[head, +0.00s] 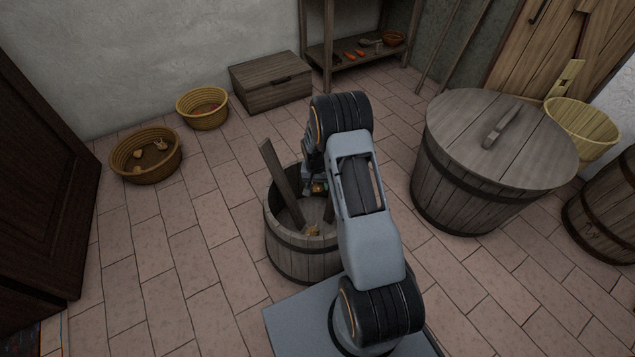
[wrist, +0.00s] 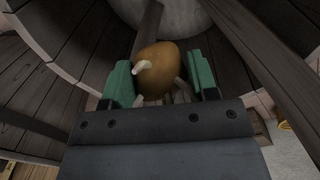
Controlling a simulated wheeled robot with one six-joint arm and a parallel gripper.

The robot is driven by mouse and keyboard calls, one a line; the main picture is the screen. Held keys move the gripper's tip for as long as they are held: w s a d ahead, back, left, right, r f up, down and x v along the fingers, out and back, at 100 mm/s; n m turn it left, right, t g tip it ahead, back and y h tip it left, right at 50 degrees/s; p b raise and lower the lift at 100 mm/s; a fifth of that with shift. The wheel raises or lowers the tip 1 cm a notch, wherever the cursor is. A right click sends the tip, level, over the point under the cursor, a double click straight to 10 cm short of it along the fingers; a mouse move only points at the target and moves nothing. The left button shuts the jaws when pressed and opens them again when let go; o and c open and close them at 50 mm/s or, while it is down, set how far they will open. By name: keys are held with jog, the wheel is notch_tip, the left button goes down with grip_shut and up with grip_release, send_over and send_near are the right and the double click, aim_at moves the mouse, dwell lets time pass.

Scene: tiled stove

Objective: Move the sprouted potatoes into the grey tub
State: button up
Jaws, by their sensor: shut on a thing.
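My gripper (head: 316,187) is inside or just above the rim of the open grey wooden tub (head: 290,262), partly hidden by my arm. In the wrist view its green fingertips (wrist: 162,85) are shut on a brown potato (wrist: 168,66) with pale sprouts. The tub's staves surround it there, with wooden bars crossing the opening. A brown wicker basket (head: 132,176) at the left holds several tan potatoes; one piece (head: 161,145) appears to have sprouts.
A wooden paddle (head: 282,180) leans up out of the tub. A yellow basket (head: 203,122) and a wooden chest (head: 270,84) stand behind. A large lidded barrel (head: 470,190) stands right. Floor tiles (head: 185,240) are clear on the left.

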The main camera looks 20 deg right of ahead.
jog(key=shift+f+b, duration=0.75)
jog(key=shift+f, duration=0.7)
jog(key=o, duration=1)
jog(key=shift+o, duration=0.2)
notch_tip(320, 180, up, 14)
jog(key=p, duration=0.4)
jog(key=shift+w+a+p, duration=0.15)
jog(key=shift+a+p, duration=0.1)
jog(key=shift+p, duration=0.1)
